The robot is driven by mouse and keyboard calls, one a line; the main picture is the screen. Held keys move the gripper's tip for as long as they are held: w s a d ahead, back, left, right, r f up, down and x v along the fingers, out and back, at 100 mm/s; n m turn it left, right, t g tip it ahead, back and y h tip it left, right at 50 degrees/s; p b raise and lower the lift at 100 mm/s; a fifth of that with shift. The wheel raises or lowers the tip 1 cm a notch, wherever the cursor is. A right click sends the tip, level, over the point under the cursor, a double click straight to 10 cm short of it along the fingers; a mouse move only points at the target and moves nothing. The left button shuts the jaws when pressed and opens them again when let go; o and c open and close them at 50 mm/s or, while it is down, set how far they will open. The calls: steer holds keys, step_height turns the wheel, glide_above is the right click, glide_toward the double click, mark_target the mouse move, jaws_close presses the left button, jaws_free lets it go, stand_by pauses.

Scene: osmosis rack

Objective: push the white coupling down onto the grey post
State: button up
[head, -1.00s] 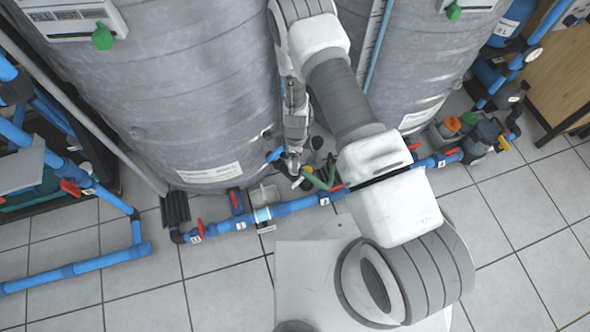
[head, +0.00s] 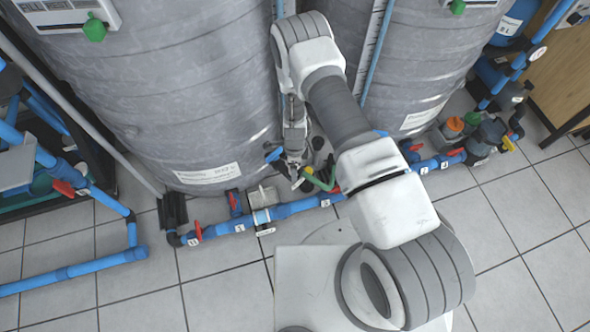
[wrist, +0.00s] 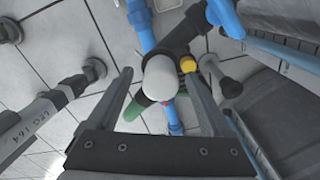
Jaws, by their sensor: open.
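The white coupling (wrist: 160,74) shows in the wrist view as a pale round-ended cylinder, seen nearly end-on. It lies between the two fingers of my gripper (wrist: 159,78), which is open, with a visible gap on the right side. A dark grey fitting (wrist: 180,42) shows just behind the coupling. I cannot make out the grey post separately; the coupling and fitting may hide it. In the head view my gripper (head: 291,172) points down at the foot of the tank, by the floor pipes, and the coupling is too small to tell.
A yellow cap (wrist: 188,64) and a green part (wrist: 137,105) sit close to the fingers. A blue pipe (head: 290,209) with red valve handles runs along the floor. Large grey tanks (head: 180,100) stand close behind my arm. The tiled floor in front is mostly clear.

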steer(key=shift+c, duration=0.3)
jaws_close()
stand_by(0.3)
step_height(320, 180, up, 5)
steer(key=shift+p, duration=1.2)
steer(key=s+d+r+p, duration=0.3)
steer(key=d+r, duration=0.3)
steer(key=d, duration=0.4)
steer(key=shift+s+d, duration=0.4)
steer(key=shift+s, duration=0.3)
